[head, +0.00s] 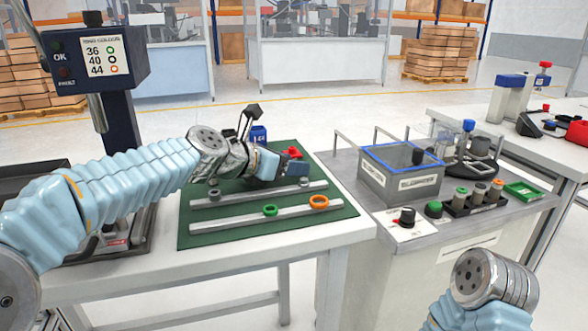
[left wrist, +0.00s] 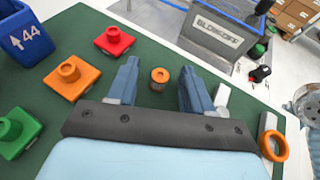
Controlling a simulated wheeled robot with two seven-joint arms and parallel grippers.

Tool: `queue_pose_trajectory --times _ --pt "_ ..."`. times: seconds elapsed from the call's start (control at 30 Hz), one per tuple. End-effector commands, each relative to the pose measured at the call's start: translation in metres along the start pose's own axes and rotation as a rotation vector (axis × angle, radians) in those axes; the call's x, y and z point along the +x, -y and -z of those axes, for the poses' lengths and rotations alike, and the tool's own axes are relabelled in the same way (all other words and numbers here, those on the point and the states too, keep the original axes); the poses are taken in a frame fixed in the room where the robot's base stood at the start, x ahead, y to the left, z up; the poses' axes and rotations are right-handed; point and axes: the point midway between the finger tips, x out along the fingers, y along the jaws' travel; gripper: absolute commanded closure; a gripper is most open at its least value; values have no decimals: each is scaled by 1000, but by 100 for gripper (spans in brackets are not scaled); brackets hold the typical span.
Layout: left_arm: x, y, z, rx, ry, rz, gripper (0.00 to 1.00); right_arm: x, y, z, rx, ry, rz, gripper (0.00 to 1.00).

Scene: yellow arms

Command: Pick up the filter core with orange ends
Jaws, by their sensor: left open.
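My left gripper (head: 266,165) hangs low over the green mat (head: 225,228) and is open. In the left wrist view its two blue fingers stand on either side of a small upright core with an orange end (left wrist: 159,76), with a gap on each side. The core's lower part is hard to see from above, and my gripper hides it in the head view. My right gripper is out of view; only part of my right arm shows at the lower right.
A red block (left wrist: 114,41), an orange block (left wrist: 71,76) and a green block (left wrist: 15,130) stand by a blue bin (left wrist: 28,34) marked 44. A grey bin (head: 402,186) stands right.

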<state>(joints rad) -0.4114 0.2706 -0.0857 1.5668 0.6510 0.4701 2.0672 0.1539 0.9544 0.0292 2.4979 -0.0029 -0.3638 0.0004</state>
Motion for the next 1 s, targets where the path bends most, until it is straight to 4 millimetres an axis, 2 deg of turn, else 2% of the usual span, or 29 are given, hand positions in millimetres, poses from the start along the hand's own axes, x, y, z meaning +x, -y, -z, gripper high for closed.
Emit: queue_pose_trajectory --times 0.03,0.37,0.77,0.87,1.0 --pt "0 0 0 0 0 0 49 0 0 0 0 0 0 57" --pt "0 0 0 0 -1 0 100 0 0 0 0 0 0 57" --pt "-2 0 -3 0 0 1 100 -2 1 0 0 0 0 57" --pt "-5 0 -12 1 1 2 100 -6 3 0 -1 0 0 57" --pt "-14 0 -35 3 2 1 100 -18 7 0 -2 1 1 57"
